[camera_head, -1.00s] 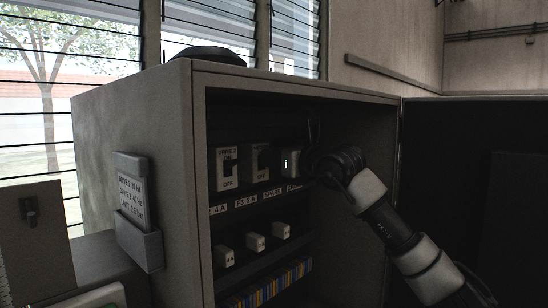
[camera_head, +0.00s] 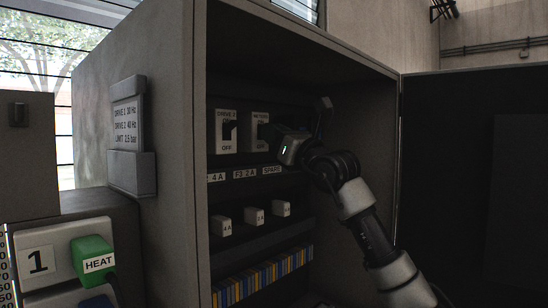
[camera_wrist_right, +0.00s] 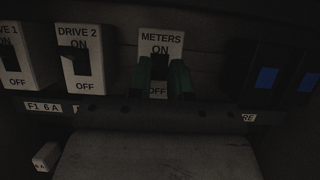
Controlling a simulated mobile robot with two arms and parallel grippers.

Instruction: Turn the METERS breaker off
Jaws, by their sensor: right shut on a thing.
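The METERS breaker (camera_head: 255,143) is a pale plate with a dark lever, on the upper row inside the open grey cabinet (camera_head: 170,50). In the right wrist view, the METERS breaker (camera_wrist_right: 160,38) shows ON above and OFF below, partly covered by my fingers. My right gripper (camera_head: 268,132) reaches in from the right, at the front of this breaker. In the wrist view the right gripper (camera_wrist_right: 162,76) has its green-tinted fingers on either side of the dark lever, shut on it. The lever's exact tilt is hard to tell. My left gripper is not in view.
The DRIVE 2 breaker (camera_head: 226,132) stands close left of METERS; DRIVE 1 (camera_wrist_right: 14,60) is farther left. Dark units with blue patches (camera_wrist_right: 266,78) are to the right. Small white blocks (camera_head: 254,216) sit below. The dark cabinet door (camera_head: 480,180) stands open at right.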

